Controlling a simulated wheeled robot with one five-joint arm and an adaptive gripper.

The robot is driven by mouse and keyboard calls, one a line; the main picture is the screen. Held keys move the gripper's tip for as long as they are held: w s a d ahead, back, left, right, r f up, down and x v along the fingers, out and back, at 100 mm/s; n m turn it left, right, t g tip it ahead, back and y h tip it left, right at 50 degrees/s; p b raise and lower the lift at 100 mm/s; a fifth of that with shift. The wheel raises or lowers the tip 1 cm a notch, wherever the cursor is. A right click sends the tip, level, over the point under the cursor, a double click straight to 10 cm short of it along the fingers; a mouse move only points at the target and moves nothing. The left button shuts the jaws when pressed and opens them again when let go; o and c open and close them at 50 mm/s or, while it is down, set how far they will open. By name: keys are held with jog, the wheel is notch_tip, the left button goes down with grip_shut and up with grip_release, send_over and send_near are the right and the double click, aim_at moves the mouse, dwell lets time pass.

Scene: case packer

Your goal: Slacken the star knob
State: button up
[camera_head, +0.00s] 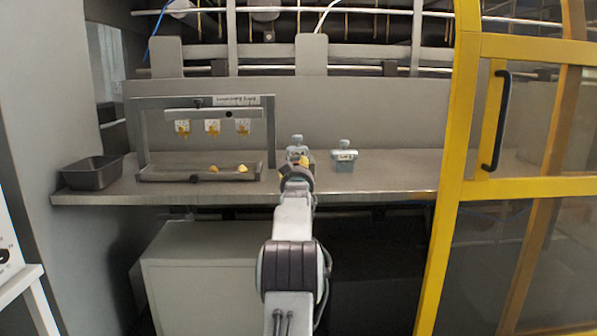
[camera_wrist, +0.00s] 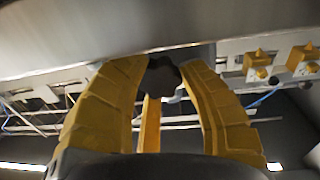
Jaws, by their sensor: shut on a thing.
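A dark star knob (camera_wrist: 163,77) shows between the fingertips in the wrist view, with lobed edges. My gripper (camera_wrist: 160,84) has yellow fingers closed around it from both sides. In the head view, my gripper (camera_head: 304,162) is over the metal shelf, in front of a small grey block-like fitting (camera_head: 296,142). My own arm and gripper hide the knob there. I cannot tell from these views how far the knob is turned.
A second grey fitting (camera_head: 344,156) stands just to the right on the shelf (camera_head: 395,178). To the left is a grey frame (camera_head: 270,130) with hanging yellow pieces and two loose ones below. A dark tray (camera_head: 92,174) sits far left. A yellow-framed door (camera_head: 450,150) stands at right.

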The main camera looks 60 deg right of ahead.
jog(key=o, duration=0.7)
jog(key=shift+w+a+r, duration=0.1)
jog(key=shift+r, duration=0.1)
jog(key=shift+o, duration=1)
jog(key=shift+f, duration=0.1)
jog(key=v, duration=1.2)
jog(key=shift+w, duration=0.1)
